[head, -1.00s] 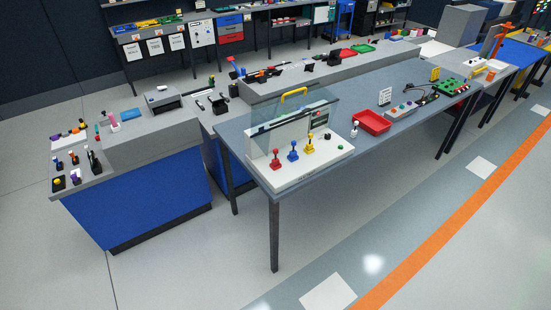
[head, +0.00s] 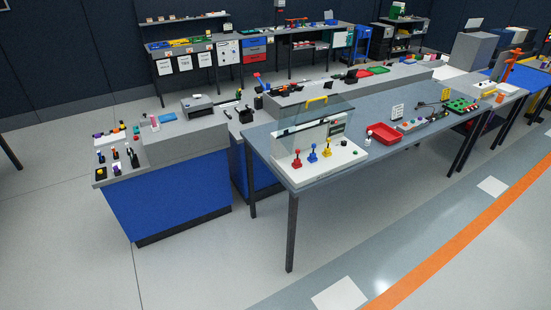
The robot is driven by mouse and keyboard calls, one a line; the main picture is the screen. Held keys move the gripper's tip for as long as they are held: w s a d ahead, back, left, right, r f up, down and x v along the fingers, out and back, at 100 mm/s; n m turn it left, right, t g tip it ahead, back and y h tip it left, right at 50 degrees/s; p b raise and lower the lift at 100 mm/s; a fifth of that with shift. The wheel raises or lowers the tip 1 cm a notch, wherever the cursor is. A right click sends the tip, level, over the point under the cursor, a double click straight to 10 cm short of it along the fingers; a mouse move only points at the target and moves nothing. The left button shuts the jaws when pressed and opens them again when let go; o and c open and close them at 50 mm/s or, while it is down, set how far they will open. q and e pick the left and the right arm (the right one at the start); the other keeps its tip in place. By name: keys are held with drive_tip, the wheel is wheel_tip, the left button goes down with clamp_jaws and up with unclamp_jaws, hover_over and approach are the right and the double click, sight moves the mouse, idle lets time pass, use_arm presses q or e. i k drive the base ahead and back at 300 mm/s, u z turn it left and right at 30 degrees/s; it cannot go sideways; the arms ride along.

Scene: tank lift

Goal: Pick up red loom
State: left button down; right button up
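I cannot pick out a red loom for certain at this distance. Red things in view are a red tray (head: 383,133) on the grey table, a red lever (head: 297,159) on the white panel box, and a red drawer (head: 256,51) under the back bench. A thin dark cable (head: 430,106) lies on the table's far right part; its exact form is too small to tell. Neither of my grippers is in view.
The grey table (head: 400,155) stands in front on dark legs. A blue-sided counter (head: 180,195) with small items is at left. The floor in front is clear.

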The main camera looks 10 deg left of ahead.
sight(297, 161)
drive_tip(key=u, duration=0.8)
drive_tip(key=i, duration=0.75)
drive_tip(key=u, duration=0.75)
drive_tip(key=i, duration=0.9)
drive_tip(key=z, duration=0.1)
